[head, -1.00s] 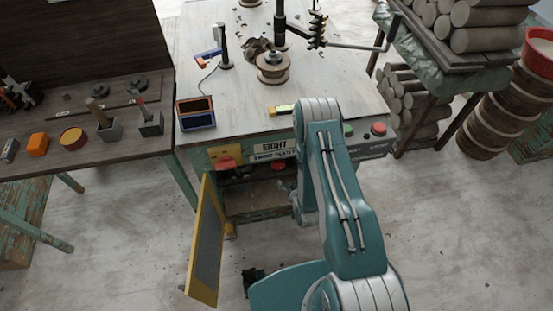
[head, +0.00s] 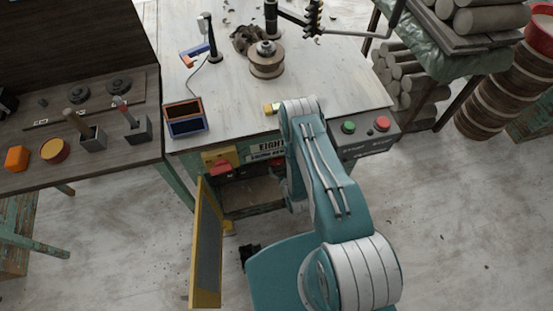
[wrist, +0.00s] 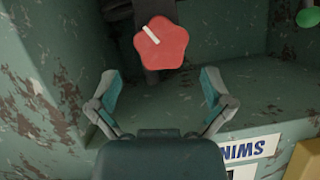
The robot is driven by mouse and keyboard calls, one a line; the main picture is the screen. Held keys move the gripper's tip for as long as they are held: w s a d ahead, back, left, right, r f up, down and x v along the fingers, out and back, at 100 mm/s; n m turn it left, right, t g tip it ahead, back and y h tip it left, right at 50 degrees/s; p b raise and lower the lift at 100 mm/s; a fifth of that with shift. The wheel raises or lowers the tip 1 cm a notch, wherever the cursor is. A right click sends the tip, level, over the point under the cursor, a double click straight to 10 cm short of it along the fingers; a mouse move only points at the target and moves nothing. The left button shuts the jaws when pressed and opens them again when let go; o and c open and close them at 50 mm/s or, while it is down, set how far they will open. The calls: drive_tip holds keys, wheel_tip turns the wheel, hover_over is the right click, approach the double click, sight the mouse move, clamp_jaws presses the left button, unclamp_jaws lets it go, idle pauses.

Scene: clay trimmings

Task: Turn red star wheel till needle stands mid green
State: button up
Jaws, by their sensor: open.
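The red star wheel (wrist: 161,44) shows in the wrist view at top centre, with a white mark pointing to its upper left. It sits on a dark stem inside a worn green cabinet. My gripper (wrist: 160,86) is open and empty, its two fingers spread below the wheel in the picture and apart from it. In the head view my arm reaches into the open cabinet under the bench, and the gripper and wheel are hidden there. I can make out no needle or green band in either view.
The cabinet door (head: 207,245) stands open with a yellow edge. A yellow plate with a red handle (head: 220,167) is at the opening's upper left. A panel with green and red buttons (head: 365,136) is at the right. A green round part (wrist: 308,17) shows at the wrist view's corner.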

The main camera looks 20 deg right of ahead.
sight(278, 162)
drive_tip(key=x, duration=0.5)
drive_tip(key=shift+w+a, duration=0.1)
drive_tip(key=shift+w, duration=0.15)
drive_tip(key=c, duration=1)
